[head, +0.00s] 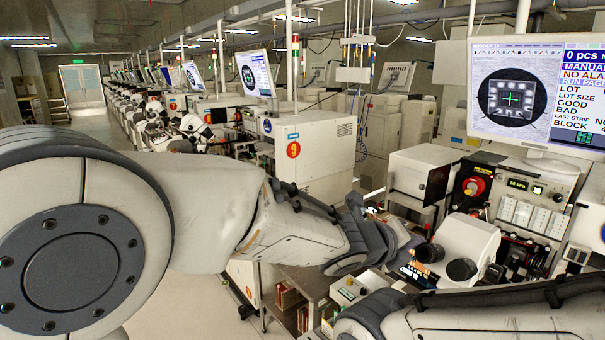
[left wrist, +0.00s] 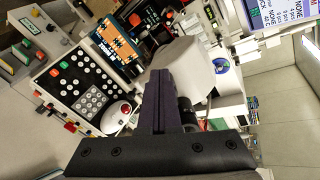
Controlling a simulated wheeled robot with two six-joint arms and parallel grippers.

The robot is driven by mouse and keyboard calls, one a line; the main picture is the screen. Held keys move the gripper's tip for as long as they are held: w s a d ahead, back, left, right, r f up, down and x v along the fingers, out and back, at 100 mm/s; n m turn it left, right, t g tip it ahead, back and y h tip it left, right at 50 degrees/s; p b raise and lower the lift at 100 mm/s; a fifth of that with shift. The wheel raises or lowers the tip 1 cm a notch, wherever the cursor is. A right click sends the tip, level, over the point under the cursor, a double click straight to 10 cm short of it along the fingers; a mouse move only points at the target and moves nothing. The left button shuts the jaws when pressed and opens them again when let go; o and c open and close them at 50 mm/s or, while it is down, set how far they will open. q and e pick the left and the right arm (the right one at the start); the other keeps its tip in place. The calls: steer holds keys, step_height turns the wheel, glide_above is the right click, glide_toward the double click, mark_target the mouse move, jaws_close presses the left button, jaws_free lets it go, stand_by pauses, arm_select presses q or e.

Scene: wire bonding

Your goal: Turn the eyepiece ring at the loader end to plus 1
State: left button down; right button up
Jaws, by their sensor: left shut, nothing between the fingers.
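The white microscope head (head: 468,240) carries two black eyepieces, the left one (head: 430,252) and the right one (head: 461,269). I cannot read any ring scale, and I cannot tell which eyepiece is at the loader end. My left gripper (head: 408,243) is just left of the left eyepiece. In the left wrist view its dark fingers (left wrist: 160,75) are together and empty, in front of the white microscope head (left wrist: 185,72). A black eyepiece (left wrist: 189,111) shows beside the fingers, partly hidden by them. Contact cannot be made out. My right gripper is out of view; only its arm shows.
A keypad panel (left wrist: 82,88) with a white-and-red trackball (left wrist: 122,112) lies beside the fingers. A monitor (head: 540,95) hangs above the bonder. My right arm crosses the lower right, below the eyepieces.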

arm_select(q)
steer(key=shift+s+d+r, duration=0.1)
steer(key=shift+d+r, duration=0.05)
steer(key=shift+d, duration=0.05)
stand_by(0.5)
steer(key=shift+r, duration=0.1)
steer(key=p+v, duration=0.1)
steer(key=v, duration=0.5)
steer(key=shift+w+r+p, duration=0.2)
steer(key=shift+w+p, duration=0.1)
steer(key=shift+a, duration=0.1)
steer(key=s+a+f+n+y, duration=0.2)
steer(key=a+f+n+y, duration=0.35)
steer(key=a+n, duration=0.35)
steer(key=s+a+f+n+g+y, duration=0.1)
steer(key=s+a+f+n+g, duration=0.1)
steer(key=s+n, duration=0.4)
steer(key=s+a+f+n+g+y, duration=0.1)
steer(key=s+a+f+n+g, duration=0.2)
steer(key=s+a+f+n, duration=0.2)
steer(key=s+a+f+n+g+y+b, duration=0.1)
steer(key=s+a+f+n+g+y, duration=0.1)
steer(key=s+n, duration=0.5)
steer(key=s+a+f+g, duration=0.1)
steer(key=s+a+f, duration=0.1)
steer(key=s+a, duration=0.1)
steer(key=shift+s+a+f, duration=0.15)
